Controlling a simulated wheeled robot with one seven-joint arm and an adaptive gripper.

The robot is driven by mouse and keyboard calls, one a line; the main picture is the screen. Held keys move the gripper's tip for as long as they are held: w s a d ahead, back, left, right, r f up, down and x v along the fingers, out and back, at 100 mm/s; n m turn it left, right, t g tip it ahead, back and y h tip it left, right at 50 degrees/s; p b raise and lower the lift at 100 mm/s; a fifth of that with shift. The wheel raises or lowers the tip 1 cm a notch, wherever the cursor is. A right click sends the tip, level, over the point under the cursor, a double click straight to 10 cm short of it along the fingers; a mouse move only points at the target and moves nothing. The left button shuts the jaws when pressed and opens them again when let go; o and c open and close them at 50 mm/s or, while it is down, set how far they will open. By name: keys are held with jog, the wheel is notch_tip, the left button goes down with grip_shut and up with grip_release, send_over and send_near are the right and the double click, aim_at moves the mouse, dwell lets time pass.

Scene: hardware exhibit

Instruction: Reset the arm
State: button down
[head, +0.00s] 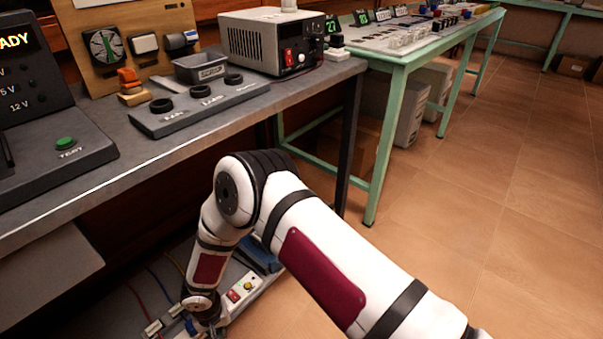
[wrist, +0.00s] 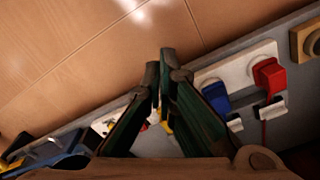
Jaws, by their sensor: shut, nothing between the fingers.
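My white arm (head: 310,235) with dark red panels reaches across the head view and bends down below the front edge of the grey workbench (head: 215,125). My gripper is low in that view, over a low grey board (head: 262,286), and is partly hidden. In the wrist view my gripper (wrist: 160,62) has its dark green fingers together at the tips, with nothing seen held. The grey board (wrist: 85,122) runs diagonally behind the fingers there.
In the wrist view, a red part (wrist: 268,77) and a blue part (wrist: 216,95) sit on the board. A green-framed table (head: 400,70) stands behind my arm. A grey power box (head: 270,42) stands on the workbench. The tiled floor (head: 500,190) at right is clear.

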jog(key=w+d+r+t+h, duration=0.1)
jog(key=w+d+r, duration=0.4)
jog(key=r, duration=0.4)
jog(key=w+d+r+m+h, duration=0.1)
jog(key=w+d+r, duration=0.4)
jog(key=r, duration=0.5)
jog(key=w+d+r+t, duration=0.1)
jog(key=w+d+r, duration=0.4)
jog(key=r, duration=0.4)
jog(key=s+d+r+m+h, duration=0.1)
jog(key=s+d+r, duration=0.2)
jog(key=d+r, duration=0.75)
jog(key=s+d+r+m+g, duration=0.1)
jog(key=s+d+r+m, duration=0.1)
jog(key=s+d+r, duration=1.1)
jog(key=s+d+r+y, duration=0.1)
jog(key=s+y, duration=0.1)
jog(key=s, duration=0.8)
jog(key=s+d+r+y, duration=0.1)
jog(key=s+d, duration=0.1)
jog(key=s, duration=0.7)
notch_tip(320, 180, up, 36)
jog(key=t+p, duration=0.3)
jog(key=p, duration=3.1)
